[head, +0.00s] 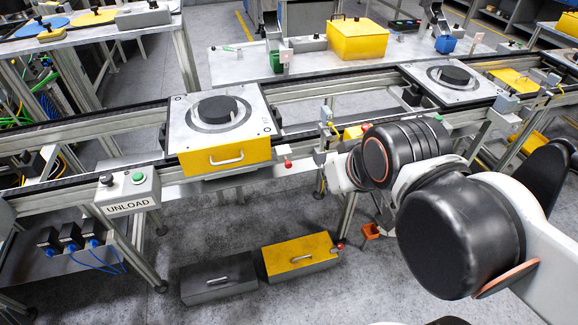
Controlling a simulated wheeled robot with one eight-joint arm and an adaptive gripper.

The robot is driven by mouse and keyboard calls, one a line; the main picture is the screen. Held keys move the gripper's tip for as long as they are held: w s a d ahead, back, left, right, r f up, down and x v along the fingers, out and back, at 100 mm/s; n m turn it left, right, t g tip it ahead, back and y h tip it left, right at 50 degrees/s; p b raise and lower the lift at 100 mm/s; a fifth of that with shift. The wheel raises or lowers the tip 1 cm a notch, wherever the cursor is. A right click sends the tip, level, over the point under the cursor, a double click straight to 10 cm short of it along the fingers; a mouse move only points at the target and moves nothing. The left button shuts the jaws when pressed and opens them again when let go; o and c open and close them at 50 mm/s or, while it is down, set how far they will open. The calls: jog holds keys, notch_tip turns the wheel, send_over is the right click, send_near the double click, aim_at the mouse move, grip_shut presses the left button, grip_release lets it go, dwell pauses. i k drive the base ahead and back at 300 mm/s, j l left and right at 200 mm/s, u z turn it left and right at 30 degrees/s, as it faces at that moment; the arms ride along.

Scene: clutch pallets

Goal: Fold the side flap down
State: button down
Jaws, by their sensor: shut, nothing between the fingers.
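A pallet (258,112) with a black round clutch part (218,108) sits on the conveyor at left centre. A yellow front panel (226,157) with a pale handle stands on its near side. Below it a flat grey metal plate (258,178) sticks out, with a small red knob (288,163) near its right end. I cannot tell for sure which of these parts is the side flap. My arm reaches in from the lower right, and its far end is beside the conveyor, right of the yellow panel. My gripper is hidden behind the arm.
An UNLOAD button box (130,193) stands left of the pallet. A dark box (219,278) and a yellow box (299,256) lie on the floor below. A second pallet (448,82) is farther right on the conveyor.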

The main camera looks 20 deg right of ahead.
aim_at(222, 157)
jog(key=i+j, duration=0.2)
jog(key=j, duration=0.2)
jog(key=i+j, duration=0.2)
jog(key=j, duration=0.15)
jog(key=i+j, duration=0.2)
jog(key=j, duration=0.2)
